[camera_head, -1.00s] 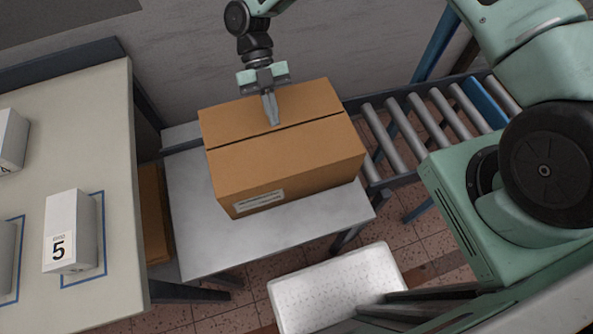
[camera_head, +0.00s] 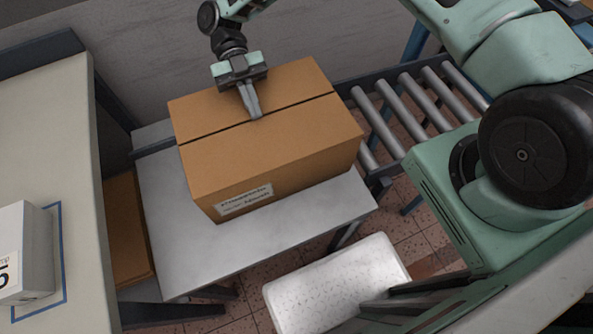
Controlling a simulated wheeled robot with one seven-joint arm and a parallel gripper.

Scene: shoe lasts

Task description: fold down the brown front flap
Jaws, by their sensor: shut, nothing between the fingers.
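The brown cardboard box (camera_head: 300,165) stands on a grey metal table, with a white label (camera_head: 244,199) on its front side. Its front flap (camera_head: 265,145) lies flat over the near part of the top. The rear flap (camera_head: 205,112) also lies flat, and a thin dark seam runs between the two. My gripper (camera_head: 255,114) is shut and empty. It points down at the top of the box, with its fingertips at or just above the seam. I cannot tell whether the tips touch the cardboard.
A roller conveyor (camera_head: 410,105) runs off to the right of the metal table (camera_head: 185,250). A pale table (camera_head: 75,120) with a white numbered block (camera_head: 25,250) stands at the left. A white perforated-looking surface (camera_head: 335,285) is below in front. A wall is behind the box.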

